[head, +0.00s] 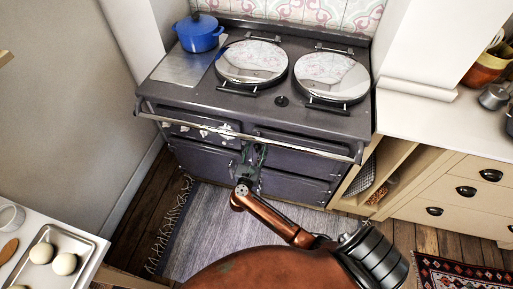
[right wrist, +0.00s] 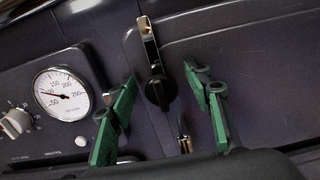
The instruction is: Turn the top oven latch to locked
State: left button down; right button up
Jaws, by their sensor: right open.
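The top oven latch (right wrist: 157,92) shows in the right wrist view as a black piece with a shiny metal bar at its upper end, on the dark oven front beside a door panel. The bar points up and slightly left. My right gripper (right wrist: 160,75) is open, its green fingers on either side of the latch in the picture. I cannot tell whether either finger touches it. In the head view my right gripper (head: 251,158) is small at the middle of the oven front (head: 205,158) and hides the latch. My left gripper is out of view.
A round gauge (right wrist: 64,95) and a knob (right wrist: 16,121) are left of the latch. A second metal fitting (right wrist: 184,134) sits below it. A rail (head: 260,139) runs across the oven front. A blue pot (head: 199,33) stands on the stove top. Drawers (head: 458,190) are at right.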

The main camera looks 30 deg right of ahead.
jog(key=shift+c, duration=0.2)
grip_shut()
dwell(0.4)
